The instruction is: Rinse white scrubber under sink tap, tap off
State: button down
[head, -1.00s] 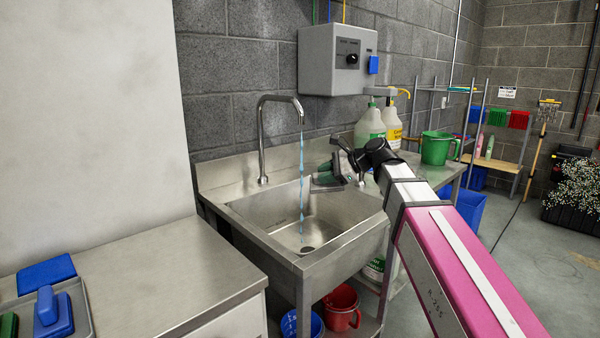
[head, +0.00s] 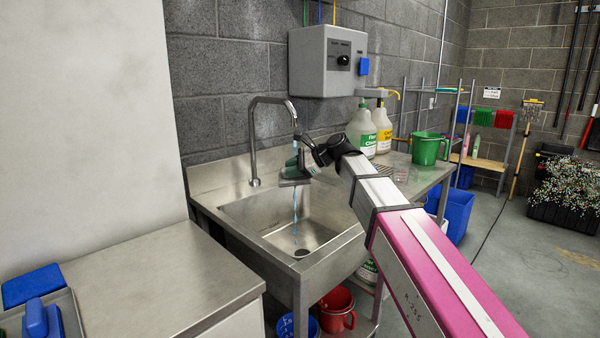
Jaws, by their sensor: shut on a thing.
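My gripper (head: 306,152) is over the back right of the steel sink (head: 268,216), near the tap. It is shut on the scrubber (head: 294,173), which shows as a small block with dark green and grey parts. I cannot make out its white face. The scrubber is at the water stream (head: 296,205), below the spout of the tap (head: 253,140). The tap is running, and water falls past the scrubber to the sink floor near the drain. The gripper's fingers are small and partly hidden by my wrist.
A grey control box (head: 328,62) hangs on the wall above the sink. A steel counter (head: 150,285) with a tray of blue pads (head: 35,284) is at front left. Buckets sit below the sink.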

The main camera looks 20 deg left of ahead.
jog(key=shift+w+a, duration=0.45)
jog(key=shift+a, duration=0.45)
jog(key=shift+w+a, duration=0.5)
jog(key=shift+a, duration=0.35)
jog(key=shift+w+a, duration=0.45)
jog(key=shift+a, duration=0.45)
dwell(4.3)
jog(key=s+a, duration=0.8)
jog(key=a, duration=0.3)
jog(key=shift+s, duration=0.25)
